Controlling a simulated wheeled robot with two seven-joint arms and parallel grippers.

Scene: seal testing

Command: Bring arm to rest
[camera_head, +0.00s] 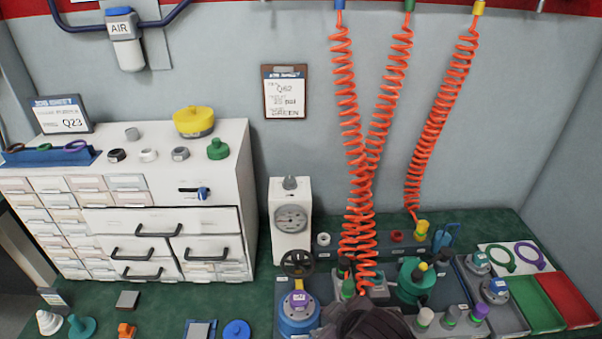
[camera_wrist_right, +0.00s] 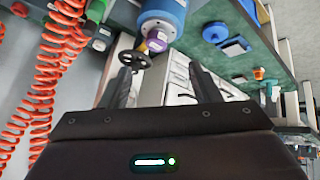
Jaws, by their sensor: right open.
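My right gripper (camera_wrist_right: 162,84) shows in the right wrist view with its two dark fingers spread apart and nothing between them. A dark rounded part of my arm shows at the bottom middle of the head view, in front of the bench fixtures; the fingers cannot be made out there. In the wrist view a black handwheel (camera_wrist_right: 131,61) and a blue cylinder with a purple cap (camera_wrist_right: 160,25) appear beyond the fingers. The same handwheel (camera_head: 298,264) and blue cylinder (camera_head: 298,313) stand left of the arm in the head view. My left gripper is not in view.
Coiled orange hoses (camera_head: 355,170) hang from the wall down to the fixtures. A white drawer cabinet (camera_head: 225,215) stands at left. A red tray (camera_head: 572,298) and a green tray (camera_head: 536,303) lie at right. Small parts lie on the green bench (camera_head: 100,300) at front left.

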